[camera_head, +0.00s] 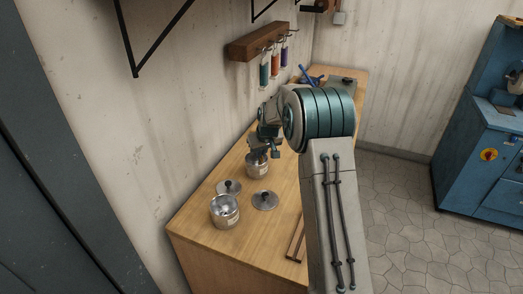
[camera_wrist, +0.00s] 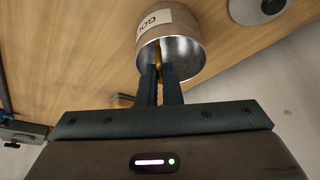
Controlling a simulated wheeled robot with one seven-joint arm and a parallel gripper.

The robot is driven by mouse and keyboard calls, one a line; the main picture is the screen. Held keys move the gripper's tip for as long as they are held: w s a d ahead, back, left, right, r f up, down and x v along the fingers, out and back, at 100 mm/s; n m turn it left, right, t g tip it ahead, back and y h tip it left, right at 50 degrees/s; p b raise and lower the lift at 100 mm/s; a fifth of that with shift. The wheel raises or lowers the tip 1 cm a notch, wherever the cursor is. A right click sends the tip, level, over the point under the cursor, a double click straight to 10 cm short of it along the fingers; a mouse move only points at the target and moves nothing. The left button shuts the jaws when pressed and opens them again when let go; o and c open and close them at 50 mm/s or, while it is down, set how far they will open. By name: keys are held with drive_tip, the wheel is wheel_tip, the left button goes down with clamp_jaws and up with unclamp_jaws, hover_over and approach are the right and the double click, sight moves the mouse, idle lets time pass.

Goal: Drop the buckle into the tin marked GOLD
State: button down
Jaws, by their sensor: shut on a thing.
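The tin marked GOLD (camera_wrist: 185,57) is in the wrist view, open at the top, with part of its label showing the letters "GO". In the head view, my gripper (camera_head: 270,152) is over a metal tin (camera_head: 258,172) on the bench. In the wrist view, my gripper (camera_wrist: 160,72) is shut on the gold-coloured buckle (camera_wrist: 158,62), only a sliver of which shows between the fingers. The fingertips are at the mouth of the tin; I cannot tell how deep they reach.
A second open tin (camera_head: 224,213) stands nearer on the wooden bench (camera_head: 195,240). Two round lids with knobs lie beside the tins, one at the left (camera_head: 229,187) and one at the right (camera_head: 265,200). Thread spools hang from a wall rack (camera_head: 258,43).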

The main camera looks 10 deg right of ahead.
drive_tip(key=c, duration=1.5)
unclamp_jaws()
drive_tip(key=b+v, duration=0.2)
drive_tip(key=v, duration=1.2)
drive_tip(key=shift+b, duration=0.4)
drive_tip(key=s+a+r, duration=0.1)
drive_tip(key=s+r, duration=0.2)
drive_tip(key=s, duration=1.5)
drive_tip(key=s+f, duration=0.1)
drive_tip(key=s, duration=0.5)
drive_tip(key=s+f+m, duration=0.1)
drive_tip(key=s+f, duration=0.1)
drive_tip(key=s, duration=0.5)
drive_tip(key=s+f+m+g, duration=0.1)
drive_tip(key=s+f, duration=0.1)
drive_tip(key=s, duration=0.4)
drive_tip(key=shift+s+f+h, duration=0.1)
drive_tip(key=shift+s+h, duration=0.15)
drive_tip(key=shift+h, duration=0.15)
